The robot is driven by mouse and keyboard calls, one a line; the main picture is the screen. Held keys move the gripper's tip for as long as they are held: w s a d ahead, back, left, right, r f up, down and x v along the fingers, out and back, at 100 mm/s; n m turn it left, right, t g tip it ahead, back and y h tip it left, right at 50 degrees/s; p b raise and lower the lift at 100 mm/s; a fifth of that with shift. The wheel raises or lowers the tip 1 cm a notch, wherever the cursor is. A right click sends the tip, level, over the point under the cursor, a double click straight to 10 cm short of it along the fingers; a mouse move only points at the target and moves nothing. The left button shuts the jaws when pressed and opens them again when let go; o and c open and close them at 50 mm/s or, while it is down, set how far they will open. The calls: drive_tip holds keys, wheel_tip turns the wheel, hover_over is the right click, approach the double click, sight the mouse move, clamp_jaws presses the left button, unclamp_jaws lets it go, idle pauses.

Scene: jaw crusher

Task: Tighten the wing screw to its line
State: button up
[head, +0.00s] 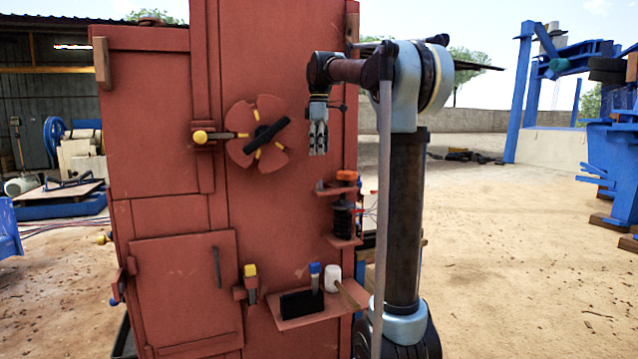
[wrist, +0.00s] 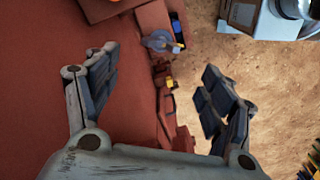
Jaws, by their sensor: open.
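A red lobed disc (head: 240,150) is on the front of the red cabinet in the head view. A black bar (head: 268,134) lies tilted across it, with yellow marks beside it. I cannot tell for sure whether this bar is the wing screw. My gripper (head: 318,152) hangs pointing down to the right of the disc, apart from it. In the wrist view my gripper (wrist: 155,98) is open, with nothing held between the fingers. The disc cannot be made out in the wrist view.
A yellow knob (head: 200,136) sits left of the disc. Below my gripper are a small shelf with an orange-topped item (head: 346,175), a black coil-like part (head: 342,218), and a lower shelf (head: 300,322) holding a white cup (head: 333,278) and a black box (head: 301,303).

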sight(319, 181)
wheel_tip(319, 181, down, 11)
drive_tip(key=shift+f, duration=0.1)
idle(0.4)
drive_tip(key=c, duration=1.1)
